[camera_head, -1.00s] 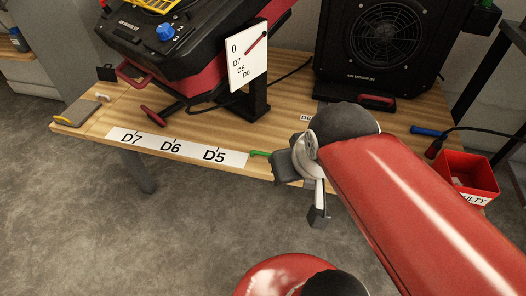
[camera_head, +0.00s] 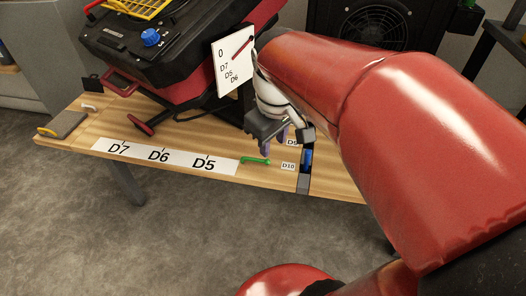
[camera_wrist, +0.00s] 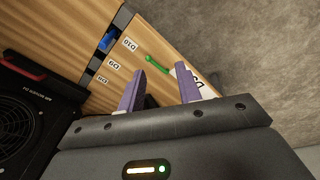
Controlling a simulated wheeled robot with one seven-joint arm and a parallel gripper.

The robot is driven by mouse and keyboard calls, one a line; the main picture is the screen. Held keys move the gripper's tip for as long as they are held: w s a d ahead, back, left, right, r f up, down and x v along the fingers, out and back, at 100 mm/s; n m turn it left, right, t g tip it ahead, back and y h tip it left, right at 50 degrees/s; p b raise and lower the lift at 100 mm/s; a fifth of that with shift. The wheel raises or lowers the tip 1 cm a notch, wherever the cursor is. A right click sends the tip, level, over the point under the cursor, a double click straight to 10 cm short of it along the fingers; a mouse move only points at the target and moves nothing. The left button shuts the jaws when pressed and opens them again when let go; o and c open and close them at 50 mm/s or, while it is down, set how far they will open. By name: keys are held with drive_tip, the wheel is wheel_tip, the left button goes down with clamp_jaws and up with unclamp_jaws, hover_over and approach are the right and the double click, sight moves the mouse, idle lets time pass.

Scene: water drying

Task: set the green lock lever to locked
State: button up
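The green lock lever (camera_head: 255,160) lies near the bench's front edge, between the D5 end of the white label strip and the D10 label. It also shows in the wrist view (camera_wrist: 157,64), just beyond my fingertips. My gripper (camera_head: 275,143) is over the bench, behind and slightly right of the lever in the head view. In the wrist view my gripper (camera_wrist: 161,69) has its two purple fingers apart, with nothing held. The fingers look apart from the lever. I see no locked or unlocked marking.
The wooden bench (camera_head: 80,133) carries a black and red machine with a blue knob (camera_head: 151,37). A white card (camera_head: 230,62) stands close beside my wrist. A black fan unit (camera_wrist: 25,120) is at left in the wrist view. A blue item (camera_head: 307,160) lies right of the D10 label (camera_head: 289,166).

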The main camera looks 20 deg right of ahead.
sight(255, 161)
drive_tip(key=w+d+f+n+g+y+b, duration=0.2)
drive_tip(key=w+d+f+n+g, duration=0.2)
drive_tip(key=w+f+n, duration=0.6)
drive_tip(key=f+m, duration=0.1)
drive_tip(key=f, duration=0.1)
drive_tip(key=f+m+b, duration=0.1)
drive_tip(key=f, duration=0.1)
drive_tip(key=w+a+f+m+b, duration=0.1)
drive_tip(key=f, duration=0.1)
drive_tip(key=shift+w+f, duration=0.1)
drive_tip(key=shift+f, duration=0.25)
clamp_jaws()
